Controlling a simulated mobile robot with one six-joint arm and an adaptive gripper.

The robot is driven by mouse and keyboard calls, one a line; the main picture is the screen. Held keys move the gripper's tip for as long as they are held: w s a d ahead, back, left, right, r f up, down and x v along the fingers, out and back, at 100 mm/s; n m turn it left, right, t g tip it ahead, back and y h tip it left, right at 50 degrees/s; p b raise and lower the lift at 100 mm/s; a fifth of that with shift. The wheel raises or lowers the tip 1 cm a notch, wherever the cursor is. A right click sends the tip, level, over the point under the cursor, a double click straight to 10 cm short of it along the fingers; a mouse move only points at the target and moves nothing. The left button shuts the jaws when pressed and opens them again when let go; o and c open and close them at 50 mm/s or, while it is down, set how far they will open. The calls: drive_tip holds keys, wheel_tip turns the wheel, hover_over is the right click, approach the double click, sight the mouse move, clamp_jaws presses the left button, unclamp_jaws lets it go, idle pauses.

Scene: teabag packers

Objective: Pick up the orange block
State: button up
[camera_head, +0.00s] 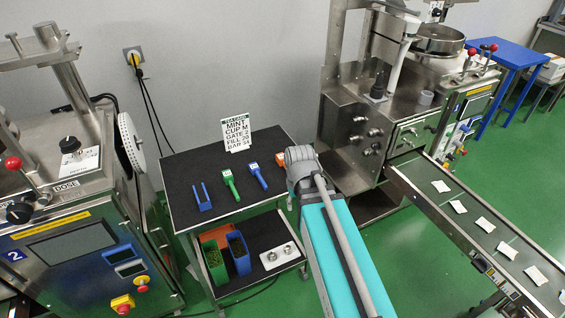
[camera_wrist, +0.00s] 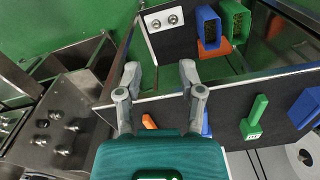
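The orange block (camera_head: 280,159) lies on the black top of the small cart (camera_head: 178,168), near its right edge. In the head view my arm partly covers it. In the wrist view only a slim orange piece of it (camera_wrist: 149,121) shows, just past my gripper body and between the fingers' bases. My gripper (camera_wrist: 160,74) is open and empty, its two grey fingers spread apart above the cart. The gripper's fingertips are hidden behind my arm in the head view.
Blue (camera_head: 258,176) and green (camera_head: 230,184) tools and a blue forked holder (camera_head: 202,199) lie left of the block. A sign card (camera_head: 237,134) stands at the back. The lower shelf holds green (camera_head: 214,262) and blue (camera_head: 238,252) bins. A steel machine (camera_head: 350,125) stands close on the right.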

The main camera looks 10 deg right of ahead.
drive_tip(key=w+d+r+n+p, duration=0.1)
drive_tip(key=w+r+p, duration=0.3)
drive_tip(key=w, duration=0.5)
drive_tip(key=w+d+r+n+p, duration=0.1)
drive_tip(key=w+r+p, duration=0.3)
drive_tip(key=w, duration=0.6)
drive_tip(key=shift+w+d+r, duration=0.15)
drive_tip(key=shift+d+r, duration=0.15)
drive_tip(key=shift+r, duration=0.2)
drive_tip(key=shift+f, duration=0.1)
wheel_tip(320, 180, down, 8)
drive_tip(key=b, duration=0.8)
drive_tip(key=shift+f, duration=0.2)
drive_tip(key=shift+f, duration=0.1)
drive_tip(key=shift+w+a+f+b, duration=0.1)
drive_tip(key=shift+w+f+b, duration=0.05)
drive_tip(key=shift+f+b, duration=1.25)
drive_tip(key=shift+w+f+b, duration=0.1)
drive_tip(key=shift+f+b, duration=1.05)
drive_tip(key=shift+b, duration=0.3)
clamp_jaws()
